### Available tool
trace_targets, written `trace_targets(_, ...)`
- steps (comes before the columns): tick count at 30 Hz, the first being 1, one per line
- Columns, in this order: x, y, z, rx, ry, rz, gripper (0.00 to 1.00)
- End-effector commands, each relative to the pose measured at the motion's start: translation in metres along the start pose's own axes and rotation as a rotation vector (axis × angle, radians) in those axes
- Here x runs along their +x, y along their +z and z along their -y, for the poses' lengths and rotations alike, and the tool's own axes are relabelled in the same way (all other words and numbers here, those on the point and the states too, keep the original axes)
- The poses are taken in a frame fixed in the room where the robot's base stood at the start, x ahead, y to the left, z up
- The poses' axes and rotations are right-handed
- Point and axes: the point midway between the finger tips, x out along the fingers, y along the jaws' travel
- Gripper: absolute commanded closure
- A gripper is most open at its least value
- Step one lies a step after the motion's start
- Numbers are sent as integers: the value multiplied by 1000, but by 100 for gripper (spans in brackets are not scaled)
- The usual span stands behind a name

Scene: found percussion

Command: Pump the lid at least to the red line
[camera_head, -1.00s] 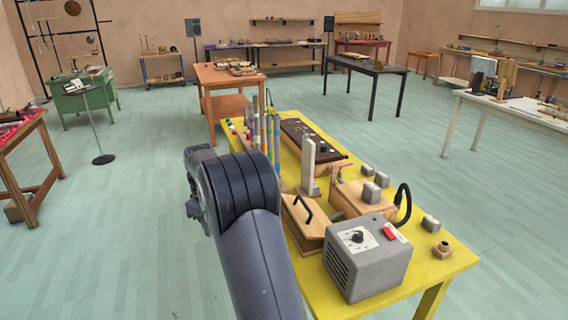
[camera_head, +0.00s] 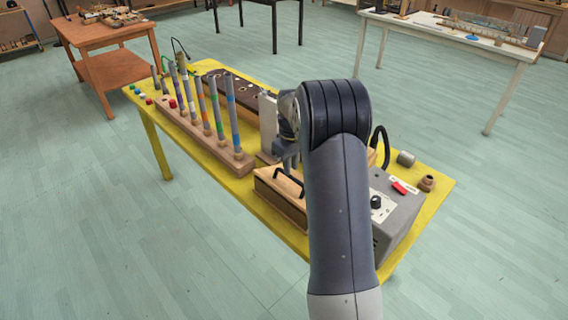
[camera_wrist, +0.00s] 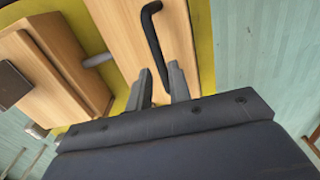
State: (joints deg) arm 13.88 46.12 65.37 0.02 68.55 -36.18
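The wooden lid (camera_head: 266,187) with a black bar handle (camera_head: 289,184) is at the near left edge of the yellow table, partly hidden by my arm. The handle also shows in the wrist view (camera_wrist: 153,32), running along the lid (camera_wrist: 125,25). My gripper (camera_wrist: 160,70) is open, its two fingers apart at the near end of the handle. In the head view, my gripper (camera_head: 289,163) is just above the handle, pointing down. I cannot tell whether the handle is between the fingers in depth. A pale upright plate (camera_head: 268,125) stands behind the lid. I see no red line.
A grey box (camera_head: 403,213) with a dial and red switch is right of my arm. A wooden rack of striped tubes (camera_head: 232,161) stands left of the lid. A metal cylinder (camera_head: 406,158) and a brown fitting (camera_head: 427,183) are at the table's right end.

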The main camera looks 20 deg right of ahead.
Motion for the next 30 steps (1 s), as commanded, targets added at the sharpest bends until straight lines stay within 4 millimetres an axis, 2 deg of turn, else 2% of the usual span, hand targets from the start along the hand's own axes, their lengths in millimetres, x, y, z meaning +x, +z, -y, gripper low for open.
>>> trace_targets(3,22,0,0,0,-2,3,81)
trace_targets(10,49,0,0,0,-1,2,81)
trace_targets(22,55,0,0,0,1,-1,82)
trace_targets(28,54,0,0,0,0,0,98)
trace_targets(30,54,0,0,0,0,0,100)
